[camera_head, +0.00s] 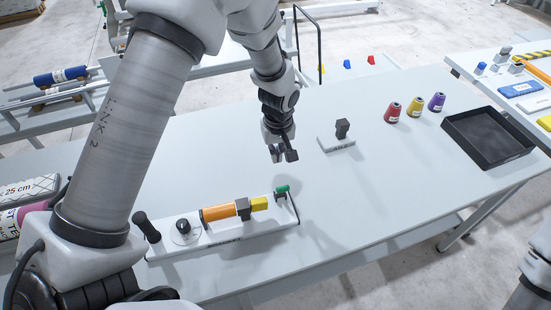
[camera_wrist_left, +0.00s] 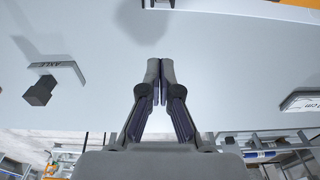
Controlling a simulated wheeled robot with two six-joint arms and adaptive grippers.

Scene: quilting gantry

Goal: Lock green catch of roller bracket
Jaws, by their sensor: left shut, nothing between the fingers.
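The roller bracket is a long white base (camera_head: 220,238) on the table, with an orange roller (camera_head: 217,213), a dark grey block and a yellow part (camera_head: 259,204) along it. The green catch (camera_head: 281,189) sits at the base's right end; whether it is locked I cannot tell. My left gripper (camera_head: 284,157) is above the table, behind and apart from the catch. In the left wrist view its fingertips (camera_wrist_left: 160,68) are together and empty. The catch is not clearly seen in that view. My right gripper is outside the frames.
A white holder with a dark post (camera_head: 342,130) stands right of my left gripper. Red, yellow and purple thread cones (camera_head: 414,106) and a black tray (camera_head: 488,137) lie further right. The table between bracket and tray is clear.

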